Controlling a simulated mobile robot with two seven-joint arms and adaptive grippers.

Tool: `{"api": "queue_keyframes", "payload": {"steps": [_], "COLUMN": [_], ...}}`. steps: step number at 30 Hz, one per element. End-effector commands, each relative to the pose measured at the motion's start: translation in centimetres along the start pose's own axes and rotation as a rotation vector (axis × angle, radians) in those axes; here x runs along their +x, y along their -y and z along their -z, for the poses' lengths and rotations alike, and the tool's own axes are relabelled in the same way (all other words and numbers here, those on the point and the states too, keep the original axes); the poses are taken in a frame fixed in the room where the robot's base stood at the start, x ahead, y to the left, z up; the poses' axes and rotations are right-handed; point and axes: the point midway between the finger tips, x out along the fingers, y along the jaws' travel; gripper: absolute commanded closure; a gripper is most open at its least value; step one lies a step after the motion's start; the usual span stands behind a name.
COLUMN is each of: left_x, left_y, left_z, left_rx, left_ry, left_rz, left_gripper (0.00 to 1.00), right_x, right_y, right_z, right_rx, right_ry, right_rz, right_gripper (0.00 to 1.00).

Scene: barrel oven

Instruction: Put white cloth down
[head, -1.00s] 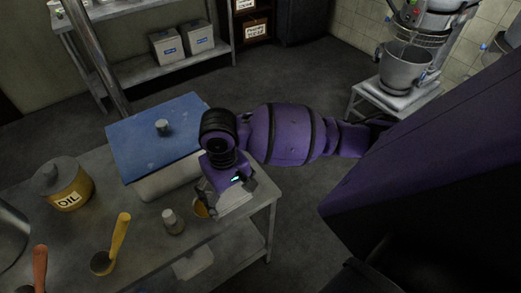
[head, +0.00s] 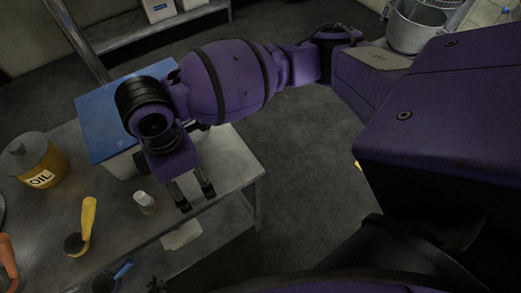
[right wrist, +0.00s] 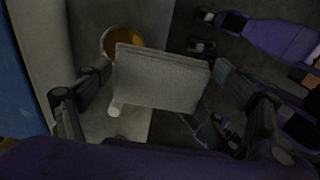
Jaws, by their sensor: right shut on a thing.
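The white cloth (right wrist: 160,78) hangs as a flat, folded piece between the two fingers of my right gripper, as seen in the right wrist view. I cannot tell whether the cloth touches the tabletop.
A small capped shaker (head: 145,203) stands just left of the gripper. A blue-lidded bin (head: 100,128) is behind it. A pale item (head: 182,234) lies on the lower shelf.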

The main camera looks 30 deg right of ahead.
Motion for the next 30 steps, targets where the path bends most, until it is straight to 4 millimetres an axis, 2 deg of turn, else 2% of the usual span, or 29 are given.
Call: {"api": "queue_keyframes", "payload": {"steps": [4, 11, 13, 16, 21, 26, 30], "left_x": [0.1, 0.1, 0.2, 0.3, 0.4, 0.5, 0.5], "left_y": [0.2, 0.1, 0.0, -0.1, -0.3, -0.5, -0.4], "left_z": [-0.2, -0.4, -0.5, -0.8, -1.0, -0.8, -0.9], "left_rx": [0.009, 0.012, 0.010, 0.007, 0.001, -0.004, -0.005], "left_ry": [0.004, 0.007, 0.008, 0.014, 0.015, 0.012, 0.013], "left_rz": [-0.001, -0.004, -0.005, -0.005, -0.005, -0.004, -0.004], "left_gripper": [1.00, 1.00, 1.00, 1.00, 1.00, 1.00, 1.00], "right_x": [0.8, 3.3, 4.1, 6.3, 8.3, 8.9, 10.3], "right_y": [-1.1, -4.2, -5.1, -5.8, -6.8, -7.2, -7.5], "right_z": [-1.7, -6.5, -8.0, -9.2, -10.5, -11.0, -11.7], "right_rx": [-0.033, -0.026, -0.026, -0.029, -0.030, -0.032, -0.032], "right_ry": [0.008, 0.008, 0.008, 0.008, 0.004, 0.004, 0.005], "right_rz": [-0.003, -0.002, -0.002, 0.001, -0.002, -0.004, -0.002], "right_gripper": [0.43, 0.43, 0.43, 0.43, 0.43, 0.43, 0.43]}}
